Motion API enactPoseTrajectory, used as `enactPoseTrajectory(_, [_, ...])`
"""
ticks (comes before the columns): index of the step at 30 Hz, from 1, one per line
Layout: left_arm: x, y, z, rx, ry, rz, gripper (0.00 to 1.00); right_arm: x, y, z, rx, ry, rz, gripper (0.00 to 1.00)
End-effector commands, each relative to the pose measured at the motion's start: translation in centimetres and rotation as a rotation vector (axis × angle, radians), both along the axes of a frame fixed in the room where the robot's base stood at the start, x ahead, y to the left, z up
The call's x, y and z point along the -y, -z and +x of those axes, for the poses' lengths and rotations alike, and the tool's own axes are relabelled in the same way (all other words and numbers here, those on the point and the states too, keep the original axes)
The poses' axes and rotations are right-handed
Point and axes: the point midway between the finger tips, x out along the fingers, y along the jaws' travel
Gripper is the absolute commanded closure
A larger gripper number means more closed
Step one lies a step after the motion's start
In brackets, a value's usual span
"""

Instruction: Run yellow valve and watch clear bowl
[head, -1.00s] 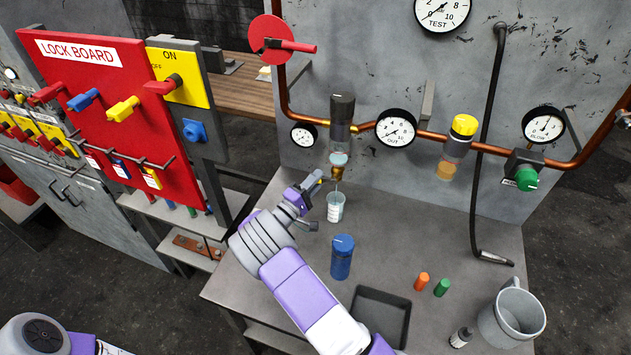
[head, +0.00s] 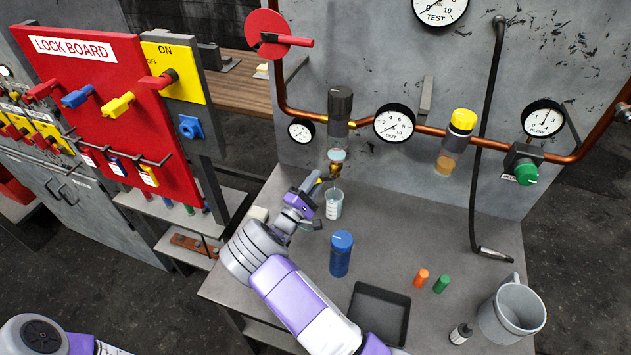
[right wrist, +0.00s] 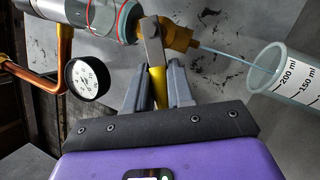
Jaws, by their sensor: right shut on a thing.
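The clear bowl (head: 337,156) hangs under a black-topped filter on the copper pipe and looks pale blue. It also shows at the top of the right wrist view (right wrist: 98,15). A brass drain valve (right wrist: 178,38) sits at its bottom, with a yellow handle (right wrist: 158,86). My right gripper (head: 319,181) is shut on the yellow handle, with a finger on each side. A thin pale stream runs from the valve's nozzle into a graduated cup (right wrist: 290,82), which stands on the bench below (head: 334,206). The liquid levels are hard to read. My left gripper is out of view.
A blue-capped bottle (head: 341,254) stands just right of my right arm. A black tray (head: 378,312), orange and green pieces and a grey mug (head: 511,312) are on the bench. A yellow-capped filter (head: 456,142) and gauges line the pipe. The red lock board (head: 110,120) is left.

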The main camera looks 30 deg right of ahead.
Motion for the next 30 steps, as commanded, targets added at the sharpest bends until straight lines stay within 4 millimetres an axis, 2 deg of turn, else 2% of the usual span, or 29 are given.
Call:
enactPoseTrajectory(2, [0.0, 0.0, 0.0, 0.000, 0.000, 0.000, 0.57, 0.0, 0.1, 0.0, 0.000, 0.002, 0.002, 1.00])
enactPoseTrajectory(3, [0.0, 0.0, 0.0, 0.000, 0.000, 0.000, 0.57, 0.0, 0.1, 0.0, 0.000, 0.002, 0.002, 0.75])
enactPoseTrajectory(7, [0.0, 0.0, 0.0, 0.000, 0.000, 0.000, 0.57, 0.0, 0.1, 0.0, 0.001, 0.001, 0.001, 0.57])
enactPoseTrajectory(17, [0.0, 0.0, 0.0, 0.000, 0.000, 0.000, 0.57, -0.3, 0.1, -0.1, 0.001, -0.001, 0.002, 0.57])
enactPoseTrajectory(30, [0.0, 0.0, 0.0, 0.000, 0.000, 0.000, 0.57, -5.8, 2.3, -2.6, 0.000, -0.002, 0.000, 0.57])
